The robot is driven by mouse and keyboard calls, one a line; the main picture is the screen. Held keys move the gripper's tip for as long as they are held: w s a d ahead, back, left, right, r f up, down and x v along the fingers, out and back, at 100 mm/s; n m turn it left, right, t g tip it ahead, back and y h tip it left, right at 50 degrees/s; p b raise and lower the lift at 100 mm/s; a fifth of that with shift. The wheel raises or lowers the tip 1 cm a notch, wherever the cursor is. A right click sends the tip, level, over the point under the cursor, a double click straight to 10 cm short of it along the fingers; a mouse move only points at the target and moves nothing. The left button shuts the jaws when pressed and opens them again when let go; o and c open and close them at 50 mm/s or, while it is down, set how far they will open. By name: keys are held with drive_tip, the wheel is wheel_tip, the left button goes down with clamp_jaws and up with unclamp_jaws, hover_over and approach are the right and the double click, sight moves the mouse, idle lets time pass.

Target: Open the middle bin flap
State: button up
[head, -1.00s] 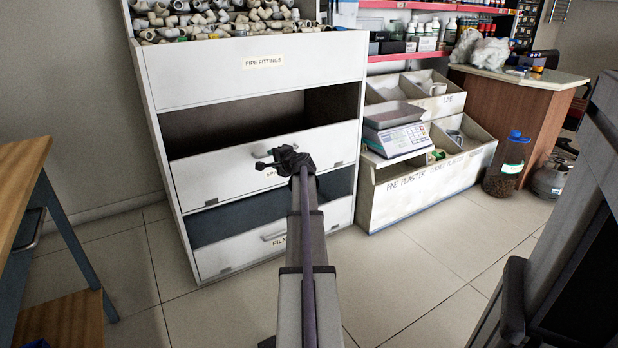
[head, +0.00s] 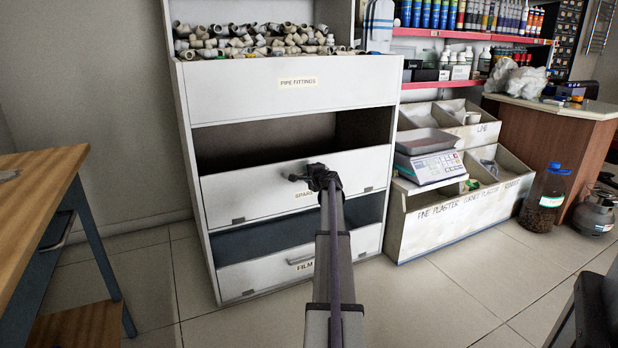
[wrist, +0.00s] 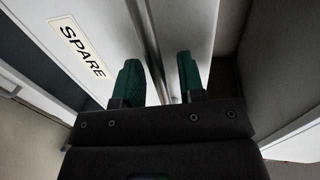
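The middle bin flap (head: 255,192) is a white panel labelled SPARE in the white cabinet, with a dark gap above it. Whether it is tilted out at all is hard to tell. Its bar handle (head: 297,178) is partly hidden by my gripper (head: 318,172), which is at the front of the flap. In the wrist view, the two green fingers of my gripper (wrist: 160,80) are apart. The metal handle bar (wrist: 153,45) runs between them, with space visible beside it. The SPARE label (wrist: 76,46) is left of the fingers.
The PIPE FITTINGS panel (head: 240,95) is above, under a shelf of fittings. The FILM flap (head: 255,275) is below with its own handle. A wooden table (head: 35,200) stands at left. Plaster bins (head: 440,225) with a scale (head: 430,167) stand at right. Tiled floor is clear between.

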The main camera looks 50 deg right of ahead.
clamp_jaws()
idle(0.3)
drive_tip(key=shift+s+a+f, duration=0.1)
drive_tip(key=shift+s+a, duration=0.05)
drive_tip(key=shift+s, duration=0.05)
drive_tip(key=s+a+f+b, duration=0.5)
drive_tip(key=s+f+b, duration=0.5)
drive_tip(key=f+b, duration=0.1)
drive_tip(key=shift+s+a+f+b, duration=0.15)
drive_tip(key=shift+s+f+b, duration=0.1)
drive_tip(key=shift+s+b, duration=0.05)
idle(0.5)
unclamp_jaws()
idle(0.3)
